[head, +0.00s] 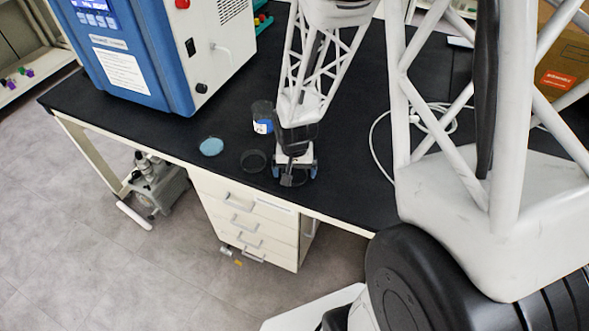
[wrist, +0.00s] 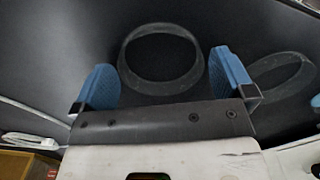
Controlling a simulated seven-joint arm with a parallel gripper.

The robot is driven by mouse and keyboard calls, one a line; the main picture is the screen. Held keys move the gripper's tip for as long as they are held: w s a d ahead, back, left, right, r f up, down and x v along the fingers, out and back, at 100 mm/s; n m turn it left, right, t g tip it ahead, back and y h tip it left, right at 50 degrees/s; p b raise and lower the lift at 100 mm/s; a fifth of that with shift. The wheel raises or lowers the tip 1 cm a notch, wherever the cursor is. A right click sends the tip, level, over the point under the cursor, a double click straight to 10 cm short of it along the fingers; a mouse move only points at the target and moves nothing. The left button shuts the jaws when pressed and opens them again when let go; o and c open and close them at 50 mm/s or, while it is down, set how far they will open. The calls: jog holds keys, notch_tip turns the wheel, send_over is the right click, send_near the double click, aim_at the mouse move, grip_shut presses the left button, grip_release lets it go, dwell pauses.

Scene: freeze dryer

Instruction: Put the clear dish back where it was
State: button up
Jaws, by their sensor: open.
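A clear round dish (wrist: 160,92) lies on the black bench top. In the wrist view it is between and just beyond the blue fingertips of my open gripper (wrist: 166,78). In the head view my gripper (head: 294,172) is low over the bench near its front edge, and the arm partly hides this dish. A second clear round dish (head: 253,161) sits just left of my gripper in the head view. It also shows beyond the right finger in the wrist view (wrist: 280,82), partly hidden. I cannot tell whether the fingers touch the first dish.
A blue-filled dish (head: 211,146) lies farther left on the bench. The blue-and-white machine (head: 150,50) stands at the back left. A white cable (head: 375,140) lies to the right.

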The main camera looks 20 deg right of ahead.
aim_at(295, 175)
jog(key=shift+r, duration=0.1)
notch_tip(295, 175, up, 12)
dwell(0.8)
dwell(0.6)
jog(key=s+a+r+n+t, duration=0.2)
jog(key=s+a+r+n, duration=0.1)
jog(key=s+r, duration=1.5)
jog(key=shift+r+n+t, duration=0.3)
jog(key=shift+r+n, duration=0.1)
jog(key=shift+n, duration=0.2)
